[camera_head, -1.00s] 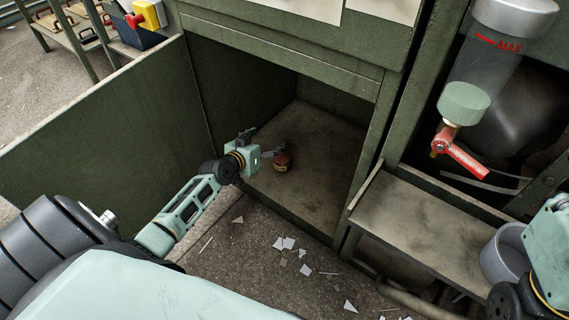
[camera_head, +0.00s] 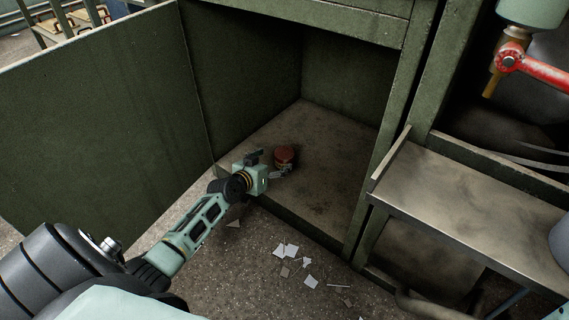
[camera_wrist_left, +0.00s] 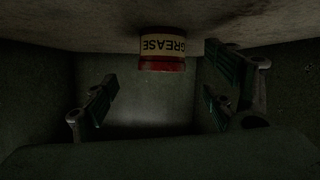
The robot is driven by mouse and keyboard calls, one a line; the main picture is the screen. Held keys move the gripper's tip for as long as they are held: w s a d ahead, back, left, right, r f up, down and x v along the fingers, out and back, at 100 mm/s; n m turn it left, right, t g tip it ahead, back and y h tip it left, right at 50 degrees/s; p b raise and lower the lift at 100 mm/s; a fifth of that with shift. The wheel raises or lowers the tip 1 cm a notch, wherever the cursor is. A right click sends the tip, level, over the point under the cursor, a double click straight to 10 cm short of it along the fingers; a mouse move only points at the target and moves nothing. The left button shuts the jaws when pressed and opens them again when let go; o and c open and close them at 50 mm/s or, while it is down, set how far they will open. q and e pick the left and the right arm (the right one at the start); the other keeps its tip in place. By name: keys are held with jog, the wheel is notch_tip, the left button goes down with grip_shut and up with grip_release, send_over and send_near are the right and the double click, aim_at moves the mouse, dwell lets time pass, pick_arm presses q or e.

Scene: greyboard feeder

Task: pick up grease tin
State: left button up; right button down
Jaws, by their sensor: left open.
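The grease tin (camera_head: 285,155) is a small red tin standing on the floor of the open green cabinet. In the left wrist view the tin (camera_wrist_left: 162,50) appears upside down, with a cream label reading "GREASE". My left gripper (camera_head: 271,165) is at the cabinet's front edge, right beside the tin on its near left side. In the wrist view its two fingers (camera_wrist_left: 160,104) are spread apart with nothing between them, and the tin shows beyond them. I cannot tell whether a finger touches the tin. My right gripper is not in view.
The cabinet floor (camera_head: 325,190) is bare around the tin. The open door (camera_head: 95,120) stands to the left, and a frame post (camera_head: 380,165) bounds the right. A metal shelf (camera_head: 470,220) and a red-handled tap (camera_head: 530,66) are further right. Paper scraps (camera_head: 290,252) lie on the ground.

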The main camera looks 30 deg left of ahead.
aim_at(279, 158)
pick_arm(q)
jog(key=b+x, duration=0.4)
jog(key=shift+w+a+f, duration=0.15)
jog(key=shift+w, duration=0.2)
jog(key=shift+w+f, duration=0.1)
jog(key=shift+w, duration=0.4)
jog(key=c, duration=1.4)
